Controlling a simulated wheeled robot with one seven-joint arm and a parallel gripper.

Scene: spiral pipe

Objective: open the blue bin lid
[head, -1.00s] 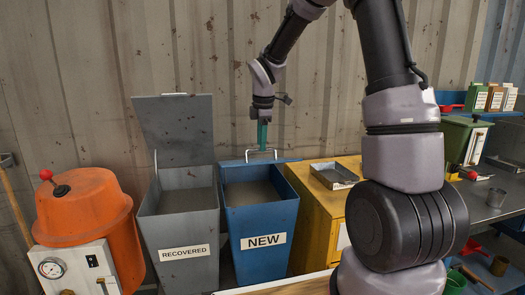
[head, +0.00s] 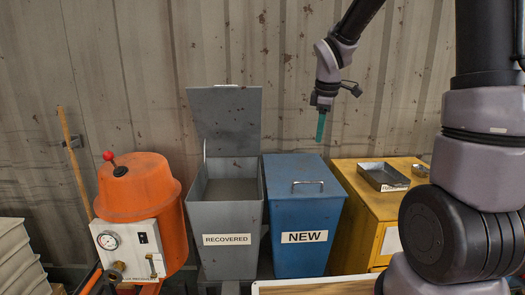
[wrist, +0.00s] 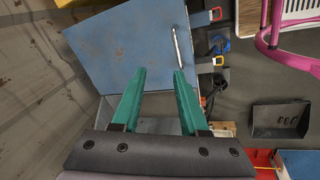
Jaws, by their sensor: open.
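The blue bin (head: 300,250) labelled NEW stands upright with its blue lid (head: 293,170) down over its top. A metal bar handle (head: 308,183) sits near the lid's front edge. In the wrist view the lid (wrist: 125,45) fills the upper middle, with its handle (wrist: 176,46) ahead of and slightly right of my fingertips. My gripper (head: 321,138) has green fingers pointing down and hangs above the lid's right rear side, apart from it. In the wrist view my gripper (wrist: 160,72) is open, with nothing between the fingers.
The grey RECOVERED bin (head: 205,185) stands left of the blue bin, its lid (head: 226,118) raised near the wall. An orange machine (head: 145,190) is further left. A yellow cabinet (head: 372,205) with a metal tray (head: 377,176) stands right. The air above the blue lid is clear.

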